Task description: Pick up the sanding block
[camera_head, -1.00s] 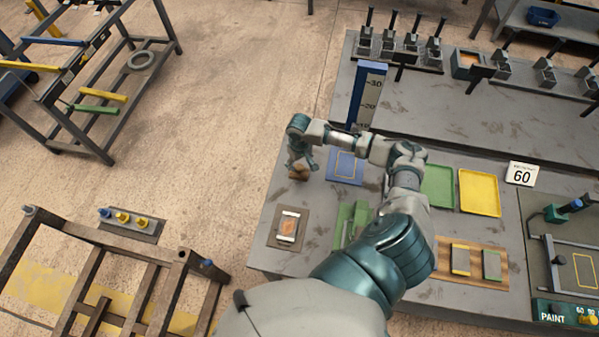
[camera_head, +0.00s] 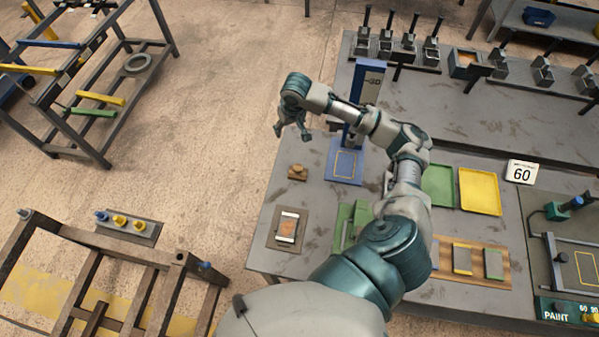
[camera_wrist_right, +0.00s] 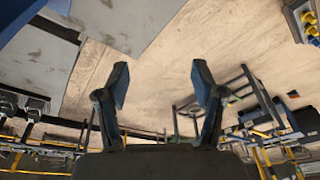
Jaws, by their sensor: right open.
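A small brown block with a rounded top (camera_head: 297,173) sits on the grey table near its left edge in the head view; it looks like the sanding block, though it is small. My right gripper (camera_head: 292,130) is above and beyond it, clear of it, fingers pointing down. In the right wrist view the two fingers (camera_wrist_right: 160,88) are spread wide with nothing between them. The block does not show in that view. My left gripper is in neither view.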

